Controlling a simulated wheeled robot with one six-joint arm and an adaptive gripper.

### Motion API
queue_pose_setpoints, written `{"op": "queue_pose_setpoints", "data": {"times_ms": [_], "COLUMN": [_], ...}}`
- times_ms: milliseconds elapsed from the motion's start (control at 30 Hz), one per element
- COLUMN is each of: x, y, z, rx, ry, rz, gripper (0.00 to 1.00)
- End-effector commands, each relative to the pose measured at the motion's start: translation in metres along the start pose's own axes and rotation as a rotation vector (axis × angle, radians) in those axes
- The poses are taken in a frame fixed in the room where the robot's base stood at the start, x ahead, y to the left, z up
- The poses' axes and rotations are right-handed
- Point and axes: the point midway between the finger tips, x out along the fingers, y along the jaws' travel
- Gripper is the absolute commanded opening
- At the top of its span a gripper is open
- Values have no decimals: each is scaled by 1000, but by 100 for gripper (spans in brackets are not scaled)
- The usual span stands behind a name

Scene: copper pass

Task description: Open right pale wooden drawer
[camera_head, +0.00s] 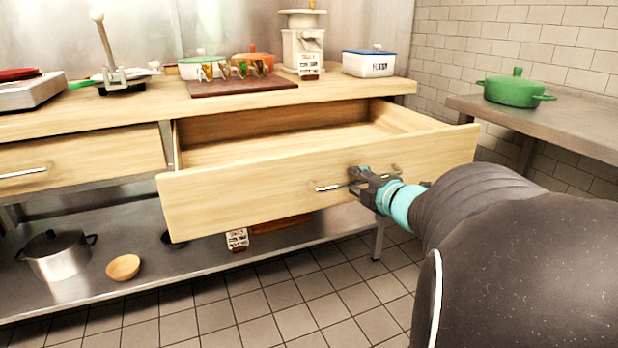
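The right pale wooden drawer (250,193) is pulled far out from under the wooden counter, and its empty-looking inside shows. Its metal bar handle (330,188) is on the middle of the front. My gripper (358,182) is at the right part of this handle, its fingers against or around the bar. The fingers are small and dark here, so I cannot tell how tightly they close. My arm comes in from the lower right.
The left drawer (85,160) is shut. The counter (140,112) holds a dark board (240,85), pots and a grinder. A lower shelf (160,275) holds a pot (58,258) and a wooden bowl (123,267). A side table (560,115) bears a green pot (515,92). Tiled floor is clear in front.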

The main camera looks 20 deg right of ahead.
Motion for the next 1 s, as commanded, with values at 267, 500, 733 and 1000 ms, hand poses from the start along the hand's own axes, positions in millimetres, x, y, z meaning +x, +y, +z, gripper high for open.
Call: {"op": "queue_pose_setpoints", "data": {"times_ms": [267,500,733,1000], "x": [-6,-44,-87,-115], "y": [1,1,1,0], "z": [1,2,2,1], "rx": [0,-2,-2,-1], "ry": [-2,-6,-6,-2], "rz": [2,3,3,2], "gripper": [38,38,38,38]}}
